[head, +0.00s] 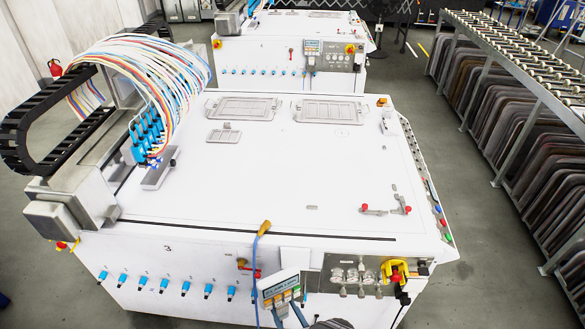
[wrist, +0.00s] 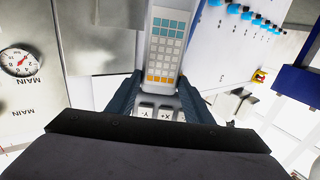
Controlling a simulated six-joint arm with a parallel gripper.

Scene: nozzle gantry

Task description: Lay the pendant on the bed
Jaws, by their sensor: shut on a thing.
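The pendant (head: 279,287), a light handheld keypad with a small screen and yellow keys, is upright in front of the near machine's front panel. It also shows in the wrist view (wrist: 165,50), with blue, white and yellow keys. My gripper (head: 292,316) is shut on its lower end; in the wrist view the dark fingers (wrist: 153,100) flank it on both sides. I cannot tell whether its back touches a holder. The bed (head: 250,185) is the wide white top of the near machine, above and behind the pendant. Its middle is clear.
Metal frames (head: 243,108) lie at the bed's back. Small red-tipped clamps (head: 386,209) stand at its right, and blue nozzles (head: 146,135) with hoses at its left. A blue cable (head: 257,262) hangs left of the pendant; a yellow-red switch (head: 397,272) is to its right.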

